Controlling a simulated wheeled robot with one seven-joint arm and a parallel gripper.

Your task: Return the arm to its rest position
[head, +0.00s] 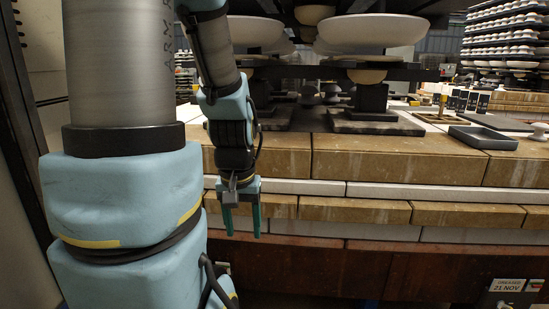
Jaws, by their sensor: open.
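My arm shows in the head view, with a large grey and light blue section at the left and a thinner forearm running down from the top. My gripper (241,224) hangs at the end of the forearm with its fingers pointing down. Its two teal fingers are apart with nothing between them. It is in front of the brick ledge (358,161), and I cannot tell the gap between them.
White insulator discs (371,30) stand on dark supports above the ledge. A grey tray (483,138) lies on the ledge at the right. More stacks (507,50) stand at the back right. A sign (507,285) is at the lower right.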

